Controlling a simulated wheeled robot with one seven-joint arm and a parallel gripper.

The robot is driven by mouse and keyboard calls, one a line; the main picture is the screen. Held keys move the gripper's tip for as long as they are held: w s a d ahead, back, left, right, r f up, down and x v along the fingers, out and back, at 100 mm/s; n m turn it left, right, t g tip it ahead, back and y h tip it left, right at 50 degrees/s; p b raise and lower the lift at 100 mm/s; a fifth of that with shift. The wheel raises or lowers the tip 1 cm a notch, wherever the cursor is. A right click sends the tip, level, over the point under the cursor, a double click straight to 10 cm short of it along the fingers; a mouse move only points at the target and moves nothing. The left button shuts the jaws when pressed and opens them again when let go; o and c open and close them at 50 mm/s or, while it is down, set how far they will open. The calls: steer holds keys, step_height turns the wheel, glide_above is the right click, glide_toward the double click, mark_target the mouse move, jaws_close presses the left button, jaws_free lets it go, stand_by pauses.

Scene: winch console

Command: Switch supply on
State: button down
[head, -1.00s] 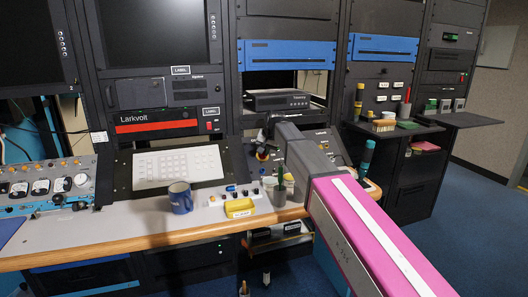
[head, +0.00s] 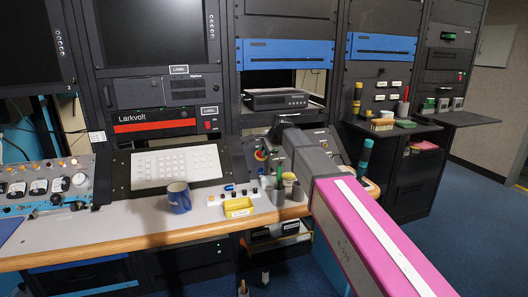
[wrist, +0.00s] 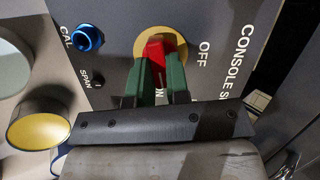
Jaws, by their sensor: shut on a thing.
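The supply switch is a red handle (wrist: 156,54) on a round yellow plate (wrist: 178,42) on the grey console panel. In the wrist view, my gripper (wrist: 160,72) has its two green fingers shut on the red handle, one on each side. The handle stands roughly upright in this view, its lower end toward the partly hidden "ON" mark. The "OFF" mark (wrist: 203,54) is to its right. In the head view, the red and yellow switch (head: 261,155) shows small on the sloped panel, left of my arm; my fingers are hard to make out there.
A blue knob (wrist: 88,38) marked "CAL" is left of the switch. A yellow-topped round thing (wrist: 40,118) is close to my gripper's left side.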

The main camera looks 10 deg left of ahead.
steer(key=shift+m, duration=0.8)
steer(key=c, duration=1.1)
jaws_free()
steer(key=shift+s+d, duration=0.1)
steer(key=v, duration=1)
steer(key=shift+s+d, duration=0.25)
steer(key=shift+r, duration=0.1)
